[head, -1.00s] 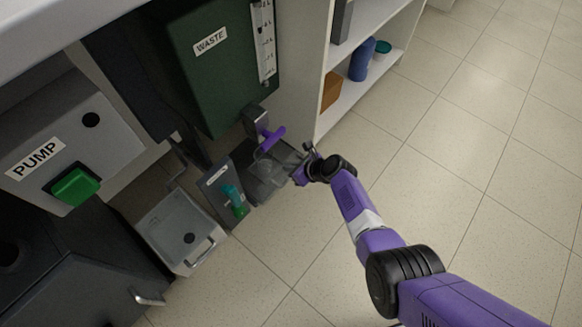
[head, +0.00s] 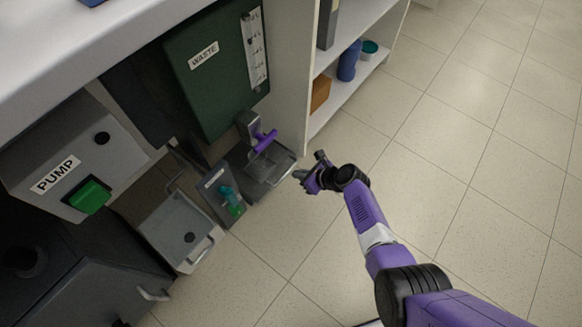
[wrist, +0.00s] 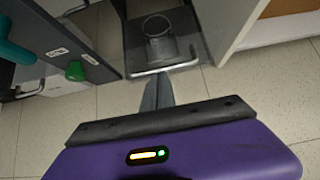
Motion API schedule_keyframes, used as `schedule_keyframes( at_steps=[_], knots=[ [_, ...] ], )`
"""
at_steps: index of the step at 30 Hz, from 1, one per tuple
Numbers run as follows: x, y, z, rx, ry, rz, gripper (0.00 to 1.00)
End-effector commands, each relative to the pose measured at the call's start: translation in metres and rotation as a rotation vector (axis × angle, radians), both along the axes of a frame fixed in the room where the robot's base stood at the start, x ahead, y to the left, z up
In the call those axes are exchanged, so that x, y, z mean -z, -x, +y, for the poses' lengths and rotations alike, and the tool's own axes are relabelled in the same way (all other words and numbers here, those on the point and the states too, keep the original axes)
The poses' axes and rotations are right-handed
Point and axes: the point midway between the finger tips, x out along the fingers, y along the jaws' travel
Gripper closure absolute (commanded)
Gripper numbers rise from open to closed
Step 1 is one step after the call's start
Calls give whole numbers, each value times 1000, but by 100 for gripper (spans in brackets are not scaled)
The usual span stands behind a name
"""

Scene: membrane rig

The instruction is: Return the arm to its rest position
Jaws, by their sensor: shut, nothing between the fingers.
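My gripper (head: 300,176) is at the end of my purple arm, in the middle of the head view. It is shut and empty, over open floor just right of the grey tray under the waste tank. In the wrist view its closed fingers (wrist: 157,92) point toward that tray (wrist: 197,61), apart from it. A clear round vessel (wrist: 160,38) stands in the tray in the wrist view.
The green waste tank (head: 215,70) has a purple-handled tap (head: 265,141) above the tray. A panel with teal and green handles (head: 222,195), a grey basin (head: 160,222) and the pump box (head: 75,150) stand left. Shelves (head: 345,85) stand behind. Floor at right is clear.

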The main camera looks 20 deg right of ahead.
Motion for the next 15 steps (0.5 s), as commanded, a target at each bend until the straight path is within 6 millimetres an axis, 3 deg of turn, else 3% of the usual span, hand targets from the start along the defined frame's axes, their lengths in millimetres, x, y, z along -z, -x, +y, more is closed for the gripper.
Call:
schedule_keyframes(
  at_steps=[1,6,15],
  knots=[
    [-12,5,-4,2,1,0,100],
    [-27,19,-14,1,1,1,100],
    [-35,29,-21,1,0,1,100]
  ],
)
